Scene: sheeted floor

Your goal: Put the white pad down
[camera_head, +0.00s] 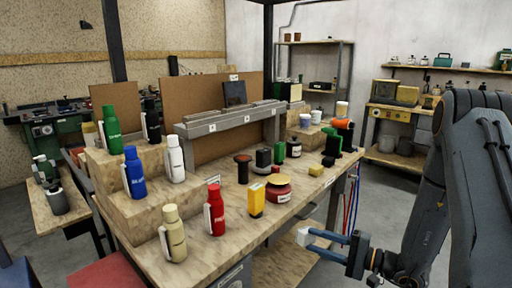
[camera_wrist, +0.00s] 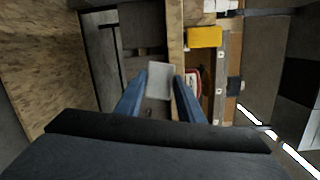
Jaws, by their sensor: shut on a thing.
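The white pad (camera_head: 302,236) is a small pale block at the tips of my gripper (camera_head: 313,240). The two blue fingers are shut on it, one on each side. In the wrist view the pad (camera_wrist: 159,79) sits between the fingertips, light grey-white. My gripper holds it in the air at the front right of the wooden workbench (camera_head: 225,245), beyond the front edge in the picture and apart from the tabletop.
Green, blue and white bottles stand on wooden steps at the left. A lower wooden shelf (camera_head: 283,268) shows under the bench.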

